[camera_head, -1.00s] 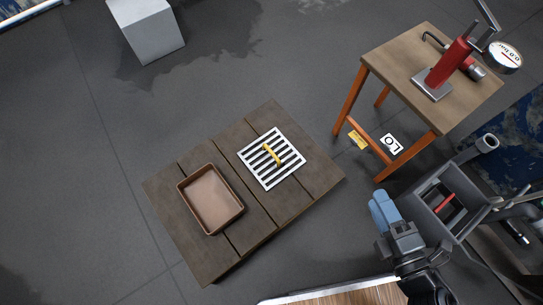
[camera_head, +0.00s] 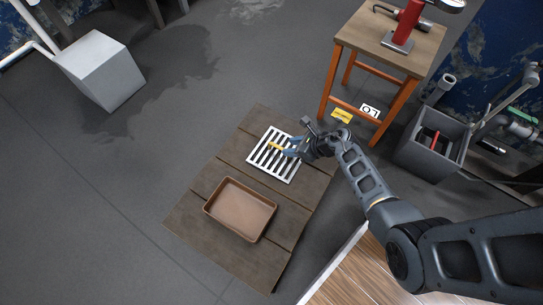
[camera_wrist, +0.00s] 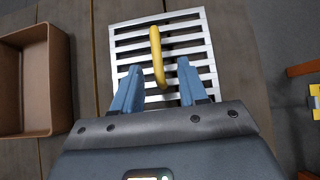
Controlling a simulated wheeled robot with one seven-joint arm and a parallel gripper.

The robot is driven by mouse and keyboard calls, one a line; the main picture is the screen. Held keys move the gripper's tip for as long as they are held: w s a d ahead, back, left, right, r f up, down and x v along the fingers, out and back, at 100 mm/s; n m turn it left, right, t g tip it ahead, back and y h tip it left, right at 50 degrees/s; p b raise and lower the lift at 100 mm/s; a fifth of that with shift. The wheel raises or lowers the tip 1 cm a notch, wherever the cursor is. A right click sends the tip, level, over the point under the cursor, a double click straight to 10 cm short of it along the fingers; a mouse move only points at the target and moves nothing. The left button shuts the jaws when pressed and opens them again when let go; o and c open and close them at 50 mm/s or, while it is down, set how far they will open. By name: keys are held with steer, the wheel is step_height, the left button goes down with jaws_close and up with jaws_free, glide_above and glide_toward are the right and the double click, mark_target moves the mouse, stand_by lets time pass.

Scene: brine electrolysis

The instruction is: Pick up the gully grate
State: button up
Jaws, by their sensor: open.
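The gully grate is a silver slatted square (camera_head: 262,163) with a yellow handle (camera_head: 277,147). It lies on a low wooden platform (camera_head: 228,160). In the wrist view the grate (camera_wrist: 201,42) is straight ahead, and its yellow handle (camera_wrist: 157,55) stands up along its middle. My gripper (camera_head: 291,148) is over the grate's right side in the head view. In the wrist view my gripper's blue fingers (camera_wrist: 160,80) are apart, one on each side of the handle's near end. Nothing is held. I cannot tell how far the fingertips are above the slats.
A brown open tray (camera_head: 206,208) sits on the platform beside the grate; it also shows at the left in the wrist view (camera_wrist: 62,80). A wooden stand (camera_head: 340,45) with a red pump (camera_head: 408,24) is behind. A grey bin (camera_head: 410,160) stands at right, a pale block (camera_head: 97,75) at upper left.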

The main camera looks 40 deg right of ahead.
mark_target(279, 147)
steer(key=b+x, duration=0.1)
steer(key=x, duration=0.2)
steer(key=b+x, duration=0.2)
steer(key=x, duration=0.1)
steer(key=shift+a, duration=0.25)
steer(key=shift+w+f+b, duration=0.15)
steer(key=shift+w+b, duration=0.1)
steer(key=shift+b, duration=0.05)
jaws_close()
